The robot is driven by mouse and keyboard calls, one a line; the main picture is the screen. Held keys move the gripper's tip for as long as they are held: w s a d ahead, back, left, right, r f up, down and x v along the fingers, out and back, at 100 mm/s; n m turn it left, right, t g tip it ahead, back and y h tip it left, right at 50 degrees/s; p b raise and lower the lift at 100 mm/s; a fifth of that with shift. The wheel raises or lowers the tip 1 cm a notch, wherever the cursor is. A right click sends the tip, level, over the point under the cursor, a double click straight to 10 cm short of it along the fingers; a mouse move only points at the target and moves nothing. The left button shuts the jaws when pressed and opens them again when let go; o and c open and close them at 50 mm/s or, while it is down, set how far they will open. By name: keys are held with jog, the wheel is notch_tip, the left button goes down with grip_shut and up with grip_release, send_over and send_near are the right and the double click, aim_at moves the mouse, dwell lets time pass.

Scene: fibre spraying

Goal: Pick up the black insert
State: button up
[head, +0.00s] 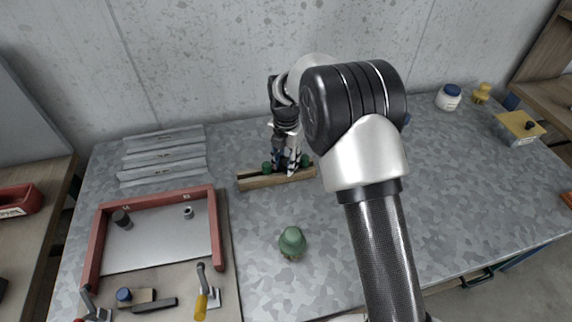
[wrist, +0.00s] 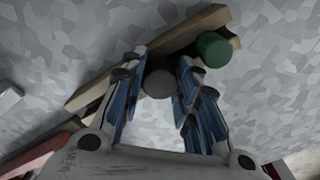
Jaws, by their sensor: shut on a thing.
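The black insert (wrist: 158,83) shows in the wrist view as a dark round piece between my fingers. My gripper (wrist: 160,88) is shut on it, with blue-and-grey fingers on both sides. In the head view my gripper (head: 286,168) points down at the wooden rack (head: 258,183) on the metal table. The insert is hidden by the fingers there. The rack also shows in the wrist view (wrist: 84,97), just beyond the fingers. I cannot tell whether the insert still touches the rack.
Green inserts (head: 266,167) stand in the rack beside my gripper; one shows in the wrist view (wrist: 213,49). A green domed piece (head: 292,242) stands in front. A red-framed fixture (head: 155,199) with clamps is at left, metal strips (head: 163,156) behind it. A jar (head: 448,98) stands far right.

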jog(key=c, duration=0.4)
